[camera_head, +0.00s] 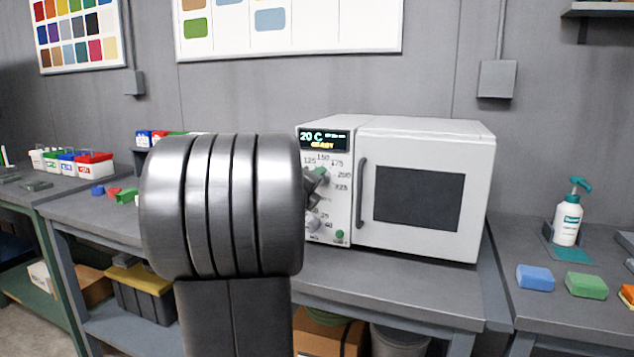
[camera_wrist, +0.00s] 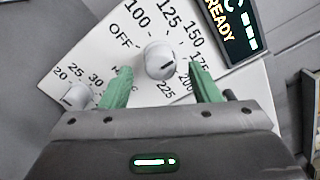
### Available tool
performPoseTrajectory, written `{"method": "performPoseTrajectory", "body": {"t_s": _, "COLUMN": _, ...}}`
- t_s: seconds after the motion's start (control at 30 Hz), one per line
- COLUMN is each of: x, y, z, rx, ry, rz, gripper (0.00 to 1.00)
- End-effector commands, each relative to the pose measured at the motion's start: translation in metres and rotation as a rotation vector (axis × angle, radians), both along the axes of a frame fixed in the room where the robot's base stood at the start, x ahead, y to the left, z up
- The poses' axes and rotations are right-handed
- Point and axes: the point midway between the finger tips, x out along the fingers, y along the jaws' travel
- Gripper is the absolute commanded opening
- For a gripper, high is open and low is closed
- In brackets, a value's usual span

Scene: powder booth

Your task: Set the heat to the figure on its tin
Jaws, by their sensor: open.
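The white oven (camera_head: 440,130) stands on the bench with its door shut. Its display (camera_head: 323,139) reads 20 C and READY. In the wrist view the heat knob (camera_wrist: 158,56) sits on a dial marked OFF, 100, 125, 150, 200 and 225; I cannot tell surely which mark it points to. My gripper (camera_wrist: 160,70) is open, its green fingers on either side of this knob with gaps visible. My arm hides part of the panel in the head view. Small tubs with coloured labels (camera_head: 95,165) stand at the left; their figures are unreadable.
A second, smaller knob (camera_wrist: 76,97) sits beside the heat knob, and a green button (camera_head: 340,234) is low on the panel. The door handle (camera_head: 361,193) is just right of it. A spray bottle (camera_head: 567,215) and coloured blocks (camera_head: 535,278) are on the right bench.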

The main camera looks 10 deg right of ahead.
Motion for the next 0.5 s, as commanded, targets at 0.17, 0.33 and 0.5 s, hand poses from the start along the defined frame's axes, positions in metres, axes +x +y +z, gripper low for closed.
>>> {"method": "performPoseTrajectory", "body": {"t_s": 0.17, "x": -0.035, "y": 0.024, "z": 0.001, "rx": 0.0, "ry": -0.002, "rz": 0.003, "gripper": 0.56}}
{"method": "performPoseTrajectory", "body": {"t_s": 0.33, "x": -0.063, "y": 0.043, "z": 0.001, "rx": 0.001, "ry": -0.001, "rz": 0.002, "gripper": 0.56}}
{"method": "performPoseTrajectory", "body": {"t_s": 0.5, "x": -0.081, "y": 0.055, "z": 0.0, "rx": 0.001, "ry": -0.001, "rz": 0.001, "gripper": 0.56}}
